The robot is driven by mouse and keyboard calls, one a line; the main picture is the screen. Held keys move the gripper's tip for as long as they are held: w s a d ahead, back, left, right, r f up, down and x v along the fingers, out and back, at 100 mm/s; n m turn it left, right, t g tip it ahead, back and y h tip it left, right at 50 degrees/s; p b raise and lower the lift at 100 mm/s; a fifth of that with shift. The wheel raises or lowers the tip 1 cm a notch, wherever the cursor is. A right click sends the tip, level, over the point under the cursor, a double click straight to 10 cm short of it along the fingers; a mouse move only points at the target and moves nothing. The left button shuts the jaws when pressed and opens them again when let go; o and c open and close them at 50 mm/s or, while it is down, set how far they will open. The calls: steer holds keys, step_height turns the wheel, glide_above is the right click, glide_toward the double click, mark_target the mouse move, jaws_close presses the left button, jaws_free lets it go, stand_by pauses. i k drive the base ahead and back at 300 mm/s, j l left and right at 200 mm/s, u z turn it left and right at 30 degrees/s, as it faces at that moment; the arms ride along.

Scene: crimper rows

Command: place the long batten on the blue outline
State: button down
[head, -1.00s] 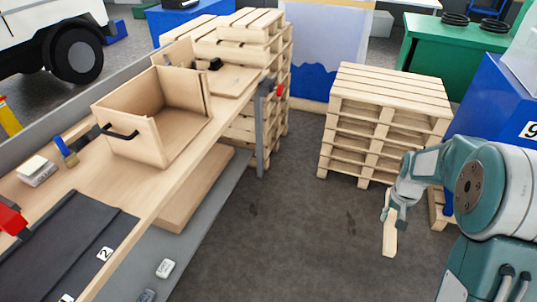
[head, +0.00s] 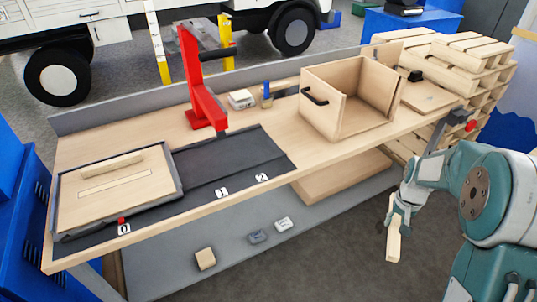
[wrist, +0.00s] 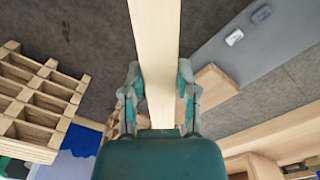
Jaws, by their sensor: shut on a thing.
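My gripper (head: 397,212) is shut on a pale wooden batten (head: 393,243), which hangs below it over the floor in front of the bench. In the wrist view the batten (wrist: 155,45) runs between the two fingers of my gripper (wrist: 161,80) toward the top edge. Another pale batten (head: 112,165) lies on a framed wooden board (head: 90,205) at the left end of the bench. A thin rectangular outline (head: 115,184) is on that board beside it; its colour looks brownish. I cannot make out a blue outline.
The bench (head: 300,155) carries a dark mat (head: 215,165) marked 0, 1 and 2, a red press (head: 203,95) and an open wooden box (head: 345,115). A grey lower shelf (head: 225,265) holds small blocks. Stacked pallets (head: 470,70) stand at the right end.

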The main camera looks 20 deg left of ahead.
mark_target(116, 183)
steer(key=u, duration=1.35)
